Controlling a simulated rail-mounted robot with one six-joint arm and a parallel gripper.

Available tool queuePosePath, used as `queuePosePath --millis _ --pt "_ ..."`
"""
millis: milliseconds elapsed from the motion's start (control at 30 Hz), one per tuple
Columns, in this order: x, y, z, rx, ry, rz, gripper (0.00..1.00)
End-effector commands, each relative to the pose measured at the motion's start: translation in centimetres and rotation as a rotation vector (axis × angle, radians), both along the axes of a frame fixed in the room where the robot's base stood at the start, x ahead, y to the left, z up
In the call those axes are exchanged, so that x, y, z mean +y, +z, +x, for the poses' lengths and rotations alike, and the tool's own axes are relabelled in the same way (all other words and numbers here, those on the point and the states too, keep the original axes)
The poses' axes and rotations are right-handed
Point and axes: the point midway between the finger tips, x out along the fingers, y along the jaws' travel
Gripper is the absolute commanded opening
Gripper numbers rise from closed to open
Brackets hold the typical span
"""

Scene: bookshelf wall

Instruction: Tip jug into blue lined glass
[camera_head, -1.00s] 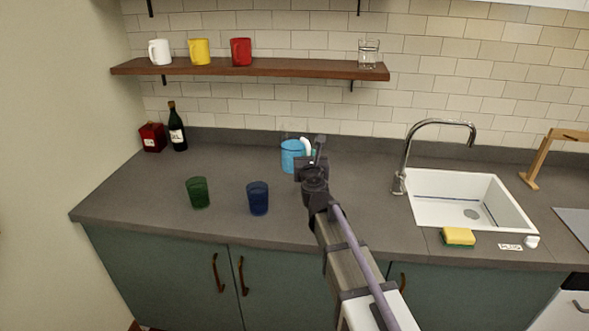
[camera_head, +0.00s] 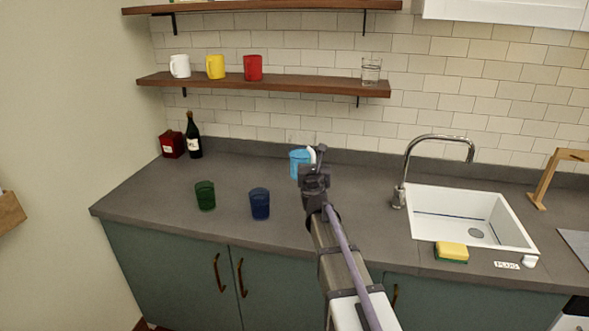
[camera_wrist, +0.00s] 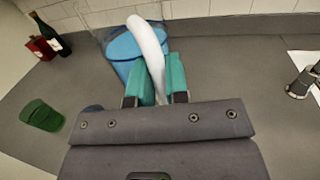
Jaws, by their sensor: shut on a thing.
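The jug (camera_head: 299,163) is light blue with a white handle and stands out at the back middle of the counter. It also shows in the wrist view (camera_wrist: 125,48), just beyond my fingers. My gripper (camera_wrist: 158,88) has its teal fingers shut on the white handle (camera_wrist: 150,45). I cannot tell whether the jug's base touches the counter. The blue glass (camera_head: 260,204) stands upright near the counter's front edge, left of and nearer than the jug. In the wrist view it is mostly hidden behind my gripper.
A green glass (camera_head: 205,196) stands left of the blue one. A dark bottle (camera_head: 194,136) and a red box (camera_head: 172,145) are at the back left. A shelf (camera_head: 310,89) with mugs and a clear glass hangs above. The sink (camera_head: 422,235) and tap (camera_head: 402,165) lie right.

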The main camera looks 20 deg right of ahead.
Motion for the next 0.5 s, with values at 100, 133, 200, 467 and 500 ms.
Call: queuePosePath --millis 100,133,200,467,500 --pt "-0.1 0.0 0.1 -0.001 -0.005 0.001 0.0" --pt "-0.1 0.0 0.1 -0.001 -0.005 0.001 0.0" --pt "0.0 0.0 0.1 -0.002 -0.006 0.0 0.0" --pt "0.7 -1.3 0.1 0.003 -0.005 -0.065 0.0" --pt "0.8 -1.6 0.1 0.005 -0.005 -0.084 0.0"
